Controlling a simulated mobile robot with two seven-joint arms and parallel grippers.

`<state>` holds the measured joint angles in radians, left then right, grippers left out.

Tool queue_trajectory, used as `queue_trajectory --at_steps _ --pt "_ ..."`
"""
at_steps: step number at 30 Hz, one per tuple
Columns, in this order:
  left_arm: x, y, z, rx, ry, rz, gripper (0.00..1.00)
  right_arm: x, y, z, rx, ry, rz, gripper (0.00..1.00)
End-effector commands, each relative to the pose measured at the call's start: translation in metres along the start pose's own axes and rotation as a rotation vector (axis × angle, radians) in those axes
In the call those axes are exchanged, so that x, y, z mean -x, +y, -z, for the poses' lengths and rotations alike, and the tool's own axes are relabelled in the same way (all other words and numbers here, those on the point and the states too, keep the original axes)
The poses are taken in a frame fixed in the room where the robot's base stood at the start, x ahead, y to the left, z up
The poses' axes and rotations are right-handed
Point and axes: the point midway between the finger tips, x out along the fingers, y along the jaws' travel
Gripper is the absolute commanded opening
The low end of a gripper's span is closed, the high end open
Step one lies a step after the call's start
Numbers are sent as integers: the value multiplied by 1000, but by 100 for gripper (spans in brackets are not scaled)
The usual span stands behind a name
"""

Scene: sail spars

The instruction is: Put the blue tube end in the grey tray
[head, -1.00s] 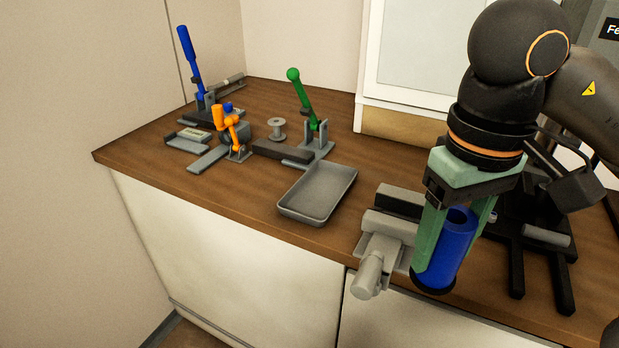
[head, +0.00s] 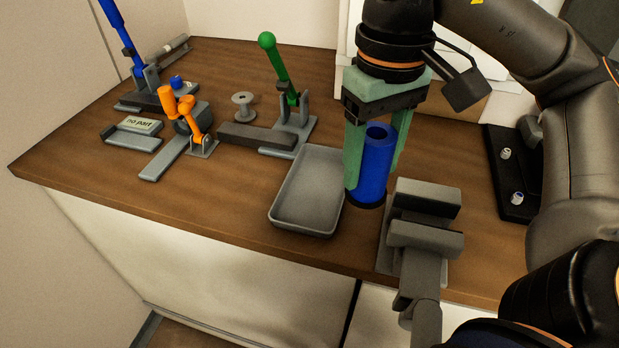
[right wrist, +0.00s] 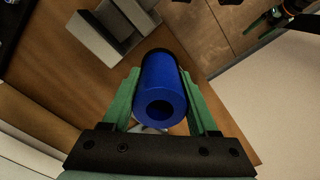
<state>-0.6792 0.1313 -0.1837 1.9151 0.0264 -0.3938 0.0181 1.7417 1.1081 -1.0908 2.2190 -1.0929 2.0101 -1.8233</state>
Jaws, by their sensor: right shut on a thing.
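The blue tube end (head: 375,165) is an upright blue cylinder with a hole in its top and a black base. My right gripper (head: 370,170) is shut on it, with green fingers on either side. In the right wrist view the blue tube end (right wrist: 162,90) sits between the two green fingers (right wrist: 160,100). The grey tray (head: 308,190) is an empty shallow tray on the wooden counter. In the head view the tube appears just right of the tray's right rim; I cannot tell its exact height above the counter.
A grey vise (head: 424,225) stands right of the tube, close to it. Left of the tray are a green-handled clamp (head: 280,75), a dark block (head: 256,136), a spool (head: 243,103), an orange clamp (head: 185,115) and a blue-handled lever (head: 120,30). The counter's front edge is near the tray.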

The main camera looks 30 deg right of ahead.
Motion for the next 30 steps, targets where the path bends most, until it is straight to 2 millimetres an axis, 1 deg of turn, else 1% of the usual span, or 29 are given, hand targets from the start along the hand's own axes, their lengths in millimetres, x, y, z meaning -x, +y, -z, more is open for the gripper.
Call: queue_trajectory --at_steps 1,6,8,9,12,15,20,23,27,30 --pt "-3 0 -4 0 -1 0 94 -9 -3 12 1 -7 2 0" --pt "-6 0 -9 0 -3 -1 94 -27 -11 54 1 -6 2 0" --pt "-8 0 -10 0 -5 -1 94 -35 -13 68 1 -7 1 0" --pt "-11 0 -14 1 -7 -2 94 -47 -14 74 1 -8 1 0" --pt "-14 3 -18 0 -19 -9 94 -63 -16 88 1 -6 1 0" --pt "-16 6 -17 0 -17 -16 94 -74 -18 98 1 -3 1 0" --pt "-13 9 -7 -2 -1 -22 94 -80 -19 107 0 -1 1 0" --pt "-13 9 -4 -2 5 -22 94 -91 -20 114 0 -2 -2 0" --pt "-11 8 -2 -3 8 -20 94 -112 -19 113 1 -2 -1 0" --pt "-11 6 -3 -3 6 -16 94 -119 -20 113 1 0 0 0"
